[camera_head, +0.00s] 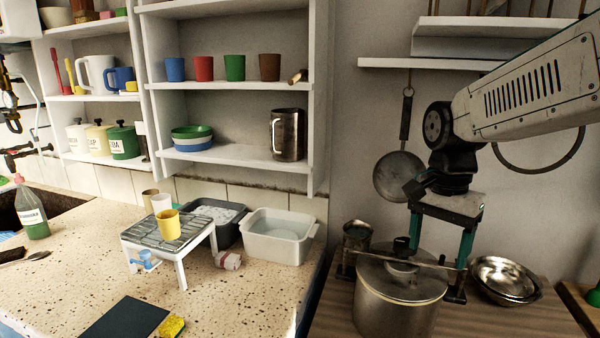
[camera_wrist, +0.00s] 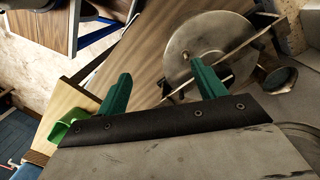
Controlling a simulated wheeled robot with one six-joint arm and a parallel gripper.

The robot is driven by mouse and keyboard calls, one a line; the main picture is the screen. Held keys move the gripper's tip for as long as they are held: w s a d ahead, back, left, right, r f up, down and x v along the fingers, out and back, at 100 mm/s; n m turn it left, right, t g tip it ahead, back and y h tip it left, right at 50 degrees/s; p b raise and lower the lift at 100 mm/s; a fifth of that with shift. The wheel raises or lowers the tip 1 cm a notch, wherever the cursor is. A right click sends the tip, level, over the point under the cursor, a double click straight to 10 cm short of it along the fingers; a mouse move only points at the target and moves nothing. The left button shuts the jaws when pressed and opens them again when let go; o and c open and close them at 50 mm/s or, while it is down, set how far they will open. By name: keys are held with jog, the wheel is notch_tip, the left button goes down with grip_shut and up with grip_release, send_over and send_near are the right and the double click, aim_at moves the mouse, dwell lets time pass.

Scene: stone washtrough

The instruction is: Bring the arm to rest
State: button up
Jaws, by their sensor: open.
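My gripper (camera_head: 436,258) hangs pointing down at the right in the head view, at the end of my white arm. Its two green fingers are wide apart with nothing between them that I can make out. A large lidded steel pot (camera_head: 398,298) stands below and in front of it on the wooden surface. In the wrist view the two green fingers (camera_wrist: 160,90) are spread, and the round pot lid (camera_wrist: 210,50) shows beyond the right finger. I cannot tell how much clearance there is between the fingers and the pot.
Steel bowls (camera_head: 505,279) and a metal cup (camera_head: 357,236) stand beside the pot. A pan (camera_head: 400,176) hangs on the wall behind my gripper. A wire rack (camera_head: 168,232) with cups and a white basin (camera_head: 279,236) stand on the left counter. Shelves (camera_head: 235,153) project from the wall.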

jog(key=s+d+f+n+t, duration=0.1)
jog(key=s+d+n+t, duration=0.1)
jog(key=s+n, duration=0.8)
jog(key=s, duration=0.9)
jog(key=shift+s, duration=0.35)
